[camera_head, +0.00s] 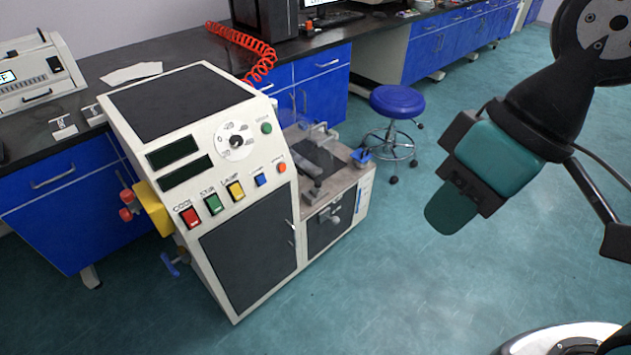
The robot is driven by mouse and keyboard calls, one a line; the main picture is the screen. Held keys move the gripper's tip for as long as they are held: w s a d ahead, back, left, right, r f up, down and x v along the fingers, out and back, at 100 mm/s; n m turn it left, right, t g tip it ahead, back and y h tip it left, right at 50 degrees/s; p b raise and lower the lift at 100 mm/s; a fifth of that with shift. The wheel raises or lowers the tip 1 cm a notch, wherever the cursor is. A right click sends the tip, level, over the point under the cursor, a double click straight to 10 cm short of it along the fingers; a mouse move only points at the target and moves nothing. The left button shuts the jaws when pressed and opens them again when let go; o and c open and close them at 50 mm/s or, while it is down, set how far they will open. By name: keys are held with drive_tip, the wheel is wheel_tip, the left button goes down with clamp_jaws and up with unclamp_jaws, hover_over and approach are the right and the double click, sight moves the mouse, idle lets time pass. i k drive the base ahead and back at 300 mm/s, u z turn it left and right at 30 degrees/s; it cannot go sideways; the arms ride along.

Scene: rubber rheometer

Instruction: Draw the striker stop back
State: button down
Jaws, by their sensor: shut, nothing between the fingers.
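A white and black bench machine (235,262) stands in the left and middle of the head view, with labelled coloured buttons and a dial. No part is clearly marked as the striker stop. On its right side is a low platform with a dark plate (322,160), grey lever-like parts (318,180) and a small blue part (361,155). A grey knob or latch (331,216) sits on the front below. My gripper (452,212) hangs at the right, pointing down and left, shut and empty. It is well apart from the machine.
A yellow block (154,208) with red knobs (127,205) and a blue handle (172,264) protrude from the machine's left side. A blue stool (397,102) stands behind. Benches with blue cabinets (315,92) line the back. The floor (410,280) between machine and arm is clear.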

sight(317, 191)
drive_tip(key=u, duration=0.45)
drive_tip(key=i, duration=1.1)
drive_tip(key=z, duration=0.35)
